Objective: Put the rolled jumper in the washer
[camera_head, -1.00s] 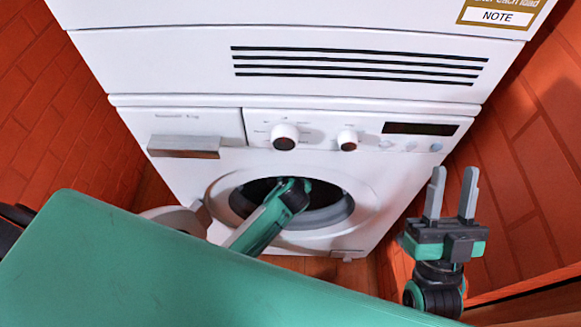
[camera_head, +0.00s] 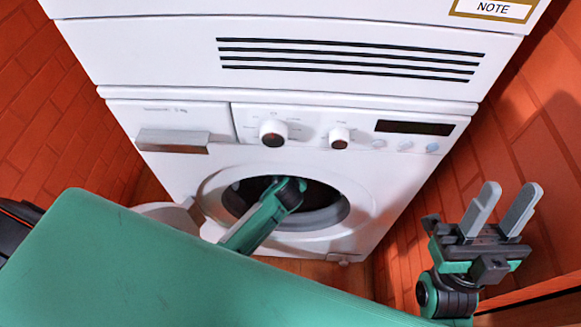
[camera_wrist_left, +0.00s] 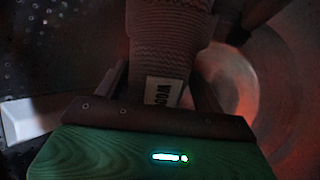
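The washer (camera_head: 385,180) is a white front-loader with its round opening facing me. My left arm reaches into the opening, and the gripper end is hidden inside in the head view. In the left wrist view, the rolled jumper (camera_wrist_left: 172,35), pinkish-brown ribbed knit with a white label, sits between the fingers of my left gripper (camera_wrist_left: 160,75). The fingers press on both its sides. The metal drum wall (camera_wrist_left: 225,85) lies around it, dimly lit. My right gripper (camera_head: 500,212) is open and empty, to the right of the washer.
A white round piece (camera_head: 168,214), likely the open door, is left of the opening, partly behind my green body. A second white appliance (camera_head: 150,50) sits above the washer. Orange brick walls (camera_head: 60,120) close in on both sides. A pale paddle (camera_wrist_left: 30,118) juts inside the drum.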

